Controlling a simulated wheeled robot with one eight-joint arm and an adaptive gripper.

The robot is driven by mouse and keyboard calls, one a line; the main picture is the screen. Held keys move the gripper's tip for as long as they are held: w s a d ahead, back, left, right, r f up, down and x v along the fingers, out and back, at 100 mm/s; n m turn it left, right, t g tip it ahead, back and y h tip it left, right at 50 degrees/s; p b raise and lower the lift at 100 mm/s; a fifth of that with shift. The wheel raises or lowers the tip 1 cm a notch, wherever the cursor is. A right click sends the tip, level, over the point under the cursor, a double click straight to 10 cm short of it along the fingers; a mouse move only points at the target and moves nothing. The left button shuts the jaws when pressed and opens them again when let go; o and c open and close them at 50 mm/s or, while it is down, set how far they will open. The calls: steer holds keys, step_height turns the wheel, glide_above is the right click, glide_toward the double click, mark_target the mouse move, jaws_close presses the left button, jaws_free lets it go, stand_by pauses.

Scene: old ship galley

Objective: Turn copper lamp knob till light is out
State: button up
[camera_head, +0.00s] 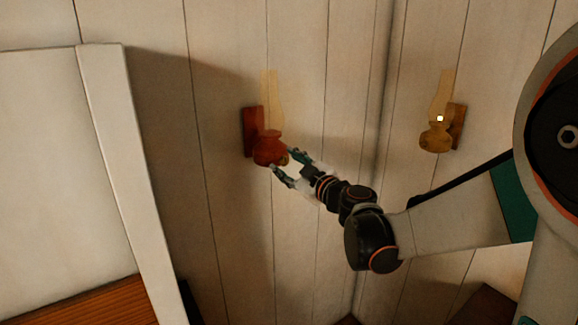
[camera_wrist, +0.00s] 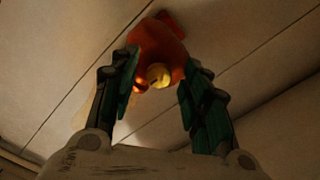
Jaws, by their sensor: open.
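The copper lamp (camera_head: 268,148) is reddish, with a clear glass chimney (camera_head: 270,92), and hangs on the wall left of the corner. No bright flame shows in its chimney. In the wrist view its round body (camera_wrist: 160,45) is straight ahead, with a yellowish round knob (camera_wrist: 158,76) facing me. My gripper (camera_head: 287,163) is open at the lamp's lower right. In the wrist view its two fingers (camera_wrist: 160,72) stand on either side of the knob, with gaps between. Whether a fingertip touches the lamp body, I cannot tell.
A brass-coloured lamp (camera_head: 436,137) with a bright flame spot hangs on the wall right of the corner, above my forearm. A large pale panel (camera_head: 65,170) with a thick edge fills the left. The planked wall around the copper lamp is bare.

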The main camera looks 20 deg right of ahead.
steer(key=v, duration=0.7)
steer(key=shift+s, duration=0.3)
steer(key=shift+r, duration=0.1)
